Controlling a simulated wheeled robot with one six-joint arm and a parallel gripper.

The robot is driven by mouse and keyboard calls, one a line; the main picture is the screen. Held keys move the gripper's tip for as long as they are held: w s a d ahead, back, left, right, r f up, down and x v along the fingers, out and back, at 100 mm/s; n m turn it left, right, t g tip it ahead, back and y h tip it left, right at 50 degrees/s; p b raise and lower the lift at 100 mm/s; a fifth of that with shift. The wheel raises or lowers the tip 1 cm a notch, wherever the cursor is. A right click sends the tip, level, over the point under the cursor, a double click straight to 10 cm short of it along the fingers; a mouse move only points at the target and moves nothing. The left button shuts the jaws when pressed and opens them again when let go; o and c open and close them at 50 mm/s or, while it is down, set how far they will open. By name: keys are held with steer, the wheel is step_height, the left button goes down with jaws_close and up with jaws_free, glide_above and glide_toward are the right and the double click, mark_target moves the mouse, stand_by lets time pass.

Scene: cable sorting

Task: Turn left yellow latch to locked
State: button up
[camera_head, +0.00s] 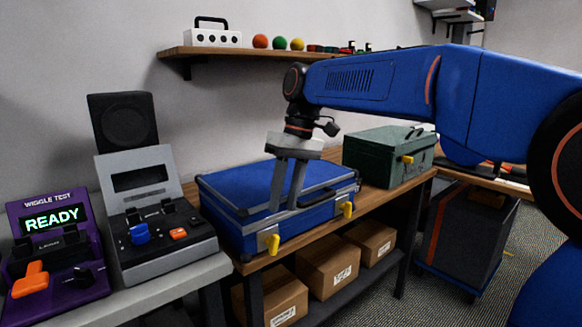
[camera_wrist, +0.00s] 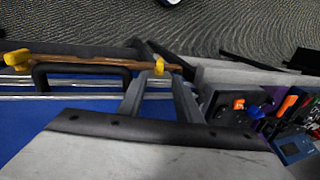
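The blue case (camera_head: 228,181) lies closed on the wooden bench. The left yellow latch (camera_head: 272,243) is on its front face near the left corner, and its tab appears roughly upright. The right yellow latch (camera_head: 347,209) is farther along the same face. My gripper (camera_head: 283,208) points down over the front edge of the case lid, its fingers apart with nothing between them. In the wrist view, the left latch (camera_wrist: 159,67) shows in the gap beyond my fingertips (camera_wrist: 157,75). The right latch (camera_wrist: 18,59) is at the far left there. Contact cannot be told.
A black case handle (camera_wrist: 80,70) lies between the latches. A grey device (camera_head: 160,225) and a purple "READY" tester (camera_head: 55,245) stand at left. A green box (camera_head: 385,155) is behind at right. Cardboard boxes (camera_head: 328,268) sit below. A shelf (camera_head: 290,53) hangs above.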

steer(key=v, duration=0.7)
steer(key=shift+r, duration=0.35)
steer(key=shift+d, duration=0.1)
